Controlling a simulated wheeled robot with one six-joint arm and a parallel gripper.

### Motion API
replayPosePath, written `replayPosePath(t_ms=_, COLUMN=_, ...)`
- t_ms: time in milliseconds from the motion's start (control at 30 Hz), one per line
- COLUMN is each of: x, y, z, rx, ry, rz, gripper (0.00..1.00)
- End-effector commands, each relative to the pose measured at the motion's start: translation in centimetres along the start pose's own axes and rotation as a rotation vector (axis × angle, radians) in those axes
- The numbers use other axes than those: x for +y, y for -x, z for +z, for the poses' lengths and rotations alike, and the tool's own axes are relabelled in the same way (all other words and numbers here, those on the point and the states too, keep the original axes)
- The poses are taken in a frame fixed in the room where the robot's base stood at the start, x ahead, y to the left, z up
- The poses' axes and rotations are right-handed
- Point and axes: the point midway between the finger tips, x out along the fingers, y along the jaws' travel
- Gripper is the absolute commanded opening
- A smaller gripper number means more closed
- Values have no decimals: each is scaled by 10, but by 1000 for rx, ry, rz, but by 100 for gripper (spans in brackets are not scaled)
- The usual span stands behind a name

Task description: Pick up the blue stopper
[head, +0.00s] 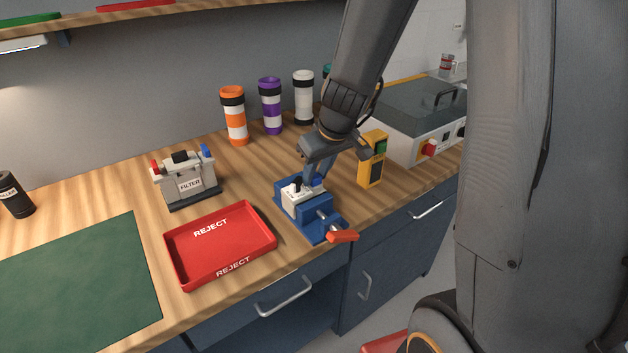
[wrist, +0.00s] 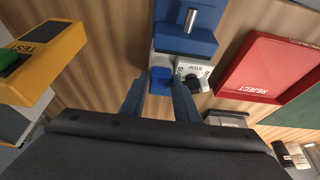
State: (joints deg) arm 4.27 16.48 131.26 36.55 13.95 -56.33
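The blue stopper (wrist: 161,77) sits on a light grey block (wrist: 190,66) marked STOP, which is held in a blue vise (wrist: 186,38). In the wrist view my gripper (wrist: 160,90) has its two fingers apart, one on each side of the stopper. A gap shows at the left finger; contact at the right cannot be told. In the head view my gripper (head: 312,172) points down over the vise (head: 318,224) and partly hides the block (head: 296,200). A black knob (wrist: 192,78) stands on the block beside the stopper.
A red REJECT tray (head: 220,246) lies left of the vise. A FILTER unit (head: 190,187) with red and blue caps stands behind the tray. A yellow tester (head: 371,160) stands close right of the vise. Orange, purple and white tubes (head: 303,98) stand behind.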

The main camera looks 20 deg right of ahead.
Motion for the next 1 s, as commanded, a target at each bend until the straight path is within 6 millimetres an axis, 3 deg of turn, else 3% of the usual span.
replayPosePath(t_ms=200, x=0, y=0, z=0, rx=1, ry=0, rz=0, gripper=26)
replayPosePath(t_ms=367, x=0, y=0, z=0, rx=1, ry=0, rz=0, gripper=0)
replayPosePath(t_ms=667, x=0, y=3, z=-2, rx=2, ry=0, rz=0, gripper=0)
replayPosePath(t_ms=1000, x=0, y=56, z=-25, rx=6, ry=2, rz=1, gripper=0)
